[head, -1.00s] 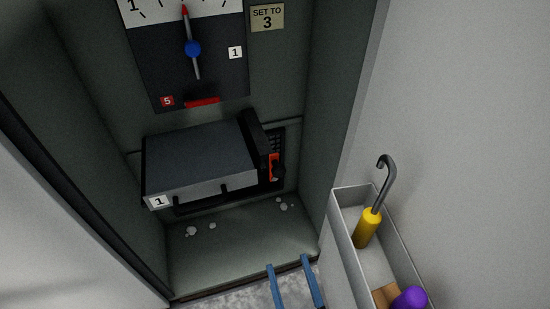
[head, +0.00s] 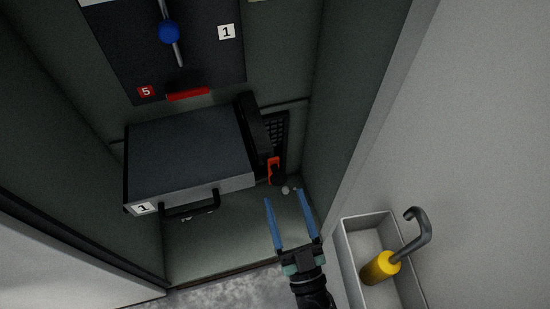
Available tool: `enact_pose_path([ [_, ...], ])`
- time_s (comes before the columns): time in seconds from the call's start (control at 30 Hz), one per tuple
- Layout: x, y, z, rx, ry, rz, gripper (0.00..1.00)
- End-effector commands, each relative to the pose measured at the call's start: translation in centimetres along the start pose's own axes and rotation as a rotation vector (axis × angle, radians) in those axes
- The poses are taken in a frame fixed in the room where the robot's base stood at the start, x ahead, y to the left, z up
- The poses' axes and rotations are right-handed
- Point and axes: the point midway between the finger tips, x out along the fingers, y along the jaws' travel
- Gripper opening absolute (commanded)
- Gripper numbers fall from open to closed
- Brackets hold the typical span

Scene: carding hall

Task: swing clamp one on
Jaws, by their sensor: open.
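An orange clamp (head: 273,170) shows at the right end of a dark box (head: 190,150) marked 1, beside a dark grille (head: 277,128). No number is readable on the clamp itself, and I cannot tell how it is set. My gripper (head: 284,197) is open and empty, its two blue fingers pointing up the picture. In the picture its fingertips are just below the clamp, apart from it as far as I can see; the depth between them is unclear.
The box has a dark front handle (head: 192,207). Above it are a red bar (head: 188,94) and a blue-knobbed lever (head: 169,33) on a dark panel. A bin (head: 349,246) at the right holds a yellow-handled hook (head: 381,266). White bits lie on the cabinet floor.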

Motion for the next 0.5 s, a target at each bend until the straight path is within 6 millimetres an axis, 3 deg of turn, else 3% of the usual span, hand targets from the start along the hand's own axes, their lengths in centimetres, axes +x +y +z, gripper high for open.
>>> enact_pose_path([
  [0.2, 4.8, 0.0, 0.0, 0.000, 0.005, -0.001, 0.69],
  [0.5, 8.4, -0.1, 0.0, 0.000, 0.001, -0.001, 0.69],
])
